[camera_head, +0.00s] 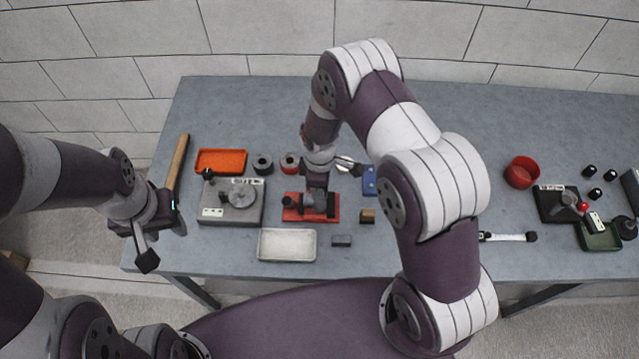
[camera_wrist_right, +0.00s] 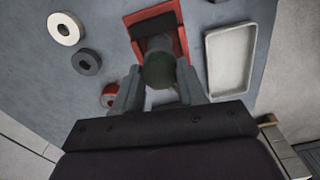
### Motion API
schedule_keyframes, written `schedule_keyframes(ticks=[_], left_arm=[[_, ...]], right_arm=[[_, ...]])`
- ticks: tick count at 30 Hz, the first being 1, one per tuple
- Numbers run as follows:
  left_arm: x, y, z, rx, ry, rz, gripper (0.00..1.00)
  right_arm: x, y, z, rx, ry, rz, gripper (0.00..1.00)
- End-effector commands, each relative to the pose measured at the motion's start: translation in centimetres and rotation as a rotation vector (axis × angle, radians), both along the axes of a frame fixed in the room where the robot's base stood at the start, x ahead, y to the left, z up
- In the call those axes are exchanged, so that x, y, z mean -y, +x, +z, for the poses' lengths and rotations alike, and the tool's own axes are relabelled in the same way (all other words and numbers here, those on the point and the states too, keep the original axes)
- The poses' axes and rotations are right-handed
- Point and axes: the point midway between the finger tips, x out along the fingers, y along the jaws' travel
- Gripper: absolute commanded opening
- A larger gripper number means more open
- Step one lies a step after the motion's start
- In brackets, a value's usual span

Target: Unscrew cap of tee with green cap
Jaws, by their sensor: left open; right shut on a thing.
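The dark green cap (camera_wrist_right: 159,72) shows in the right wrist view, end-on between the fingers of my right gripper (camera_wrist_right: 160,92). The grey tee body (camera_wrist_right: 154,44) shows just behind it, mostly hidden by the cap. They sit at a red fixture (camera_head: 291,213) on the table. In the head view my right gripper (camera_head: 317,184) points down over this fixture and hides the cap. The right gripper is shut on the cap. My left gripper (camera_head: 152,232) is open and empty near the table's left edge, well away from the tee.
A grey plate with a round disc (camera_head: 239,196) is left of the fixture. An orange tray (camera_head: 221,161) and dark rings (camera_head: 263,164) lie behind. A white tray (camera_head: 287,244) is in front. A red bowl (camera_head: 521,172) stands right. The table between my right arm and the bowl is mostly clear.

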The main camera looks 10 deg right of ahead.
Motion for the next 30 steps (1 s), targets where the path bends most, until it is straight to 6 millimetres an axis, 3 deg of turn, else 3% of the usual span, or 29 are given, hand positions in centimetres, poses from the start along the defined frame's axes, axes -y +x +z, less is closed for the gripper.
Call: schedule_keyframes(ticks=[3,10,15,18,26,30], left_arm=[[0.0,0.0,0.03,0.0,0.0,0.0,0.43],[0.0,0.0,0.04,0.0,0.0,0.0,0.43],[0.0,0.0,0.13,0.0,0.0,0.0,0.43],[0.0,-0.01,0.13,0.0,0.0,0.0,0.43],[0.0,0.0,0.14,0.0,0.0,0.0,0.43],[0.0,0.0,0.21,0.0,0.0,0.0,0.43]], right_arm=[[0.0,0.0,0.0,0.0,0.0,0.097,0.04],[0.0,0.0,0.0,0.0,0.0,0.114,0.04],[0.0,0.0,0.03,0.0,0.0,0.406,0.04],[0.0,-0.01,0.02,0.0,0.0,0.494,0.04],[0.0,0.0,0.03,0.0,0.0,0.534,0.04],[0.01,-0.01,0.05,0.0,0.0,0.791,0.04]])
